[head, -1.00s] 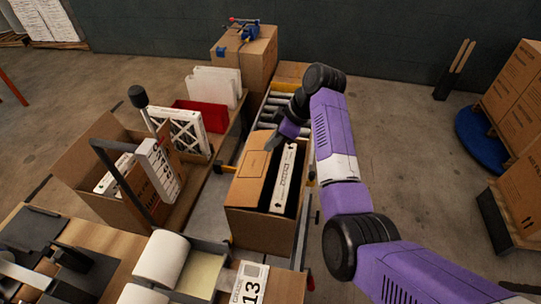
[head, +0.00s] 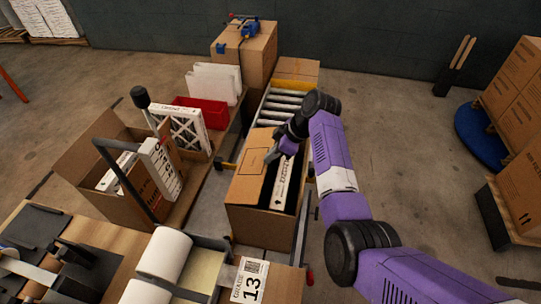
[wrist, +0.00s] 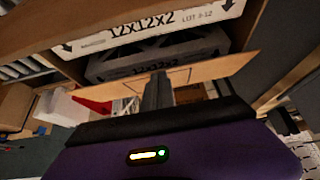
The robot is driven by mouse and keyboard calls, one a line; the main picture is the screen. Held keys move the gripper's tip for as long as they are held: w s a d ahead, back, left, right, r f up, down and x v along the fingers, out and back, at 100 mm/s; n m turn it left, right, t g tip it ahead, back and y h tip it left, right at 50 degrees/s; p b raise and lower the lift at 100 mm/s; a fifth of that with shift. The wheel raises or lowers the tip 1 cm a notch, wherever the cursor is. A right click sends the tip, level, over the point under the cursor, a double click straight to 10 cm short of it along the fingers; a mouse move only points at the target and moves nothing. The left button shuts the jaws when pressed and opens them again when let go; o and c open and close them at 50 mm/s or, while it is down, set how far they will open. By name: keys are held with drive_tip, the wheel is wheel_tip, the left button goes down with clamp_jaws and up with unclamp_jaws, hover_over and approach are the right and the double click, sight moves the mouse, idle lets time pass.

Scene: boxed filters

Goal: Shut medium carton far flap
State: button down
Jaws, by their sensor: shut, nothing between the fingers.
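The medium carton (head: 262,228) stands at the near end of a roller conveyor. Its left flap (head: 250,176) lies over the left part of the opening. The right part is open and shows a white boxed filter (head: 284,183) standing on edge inside. My gripper (head: 272,155) is at the carton's far end, its fingers shut and empty, pointing down-left near the flap's far corner. In the wrist view, the finger (wrist: 157,92) overlaps a tan flap edge (wrist: 205,70); I cannot tell whether they touch. Filters marked 12x12x2 (wrist: 160,28) show beyond it. My arm hides the far flap's state.
The rollers (head: 281,103) run on behind the carton. An open carton with filters (head: 140,205) stands to the left, with a red bin (head: 205,113) behind it. Another labelled box (head: 270,285) is in front. Stacked cartons (head: 520,90) stand at right, with clear floor between.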

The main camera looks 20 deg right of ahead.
drive_tip(key=f, duration=0.1)
drive_tip(key=f+b, duration=0.1)
drive_tip(key=d+f+b, duration=0.1)
drive_tip(key=shift+s+f+t+y, duration=0.15)
drive_tip(key=shift+s+t+y, duration=0.15)
drive_tip(key=shift+s, duration=0.1)
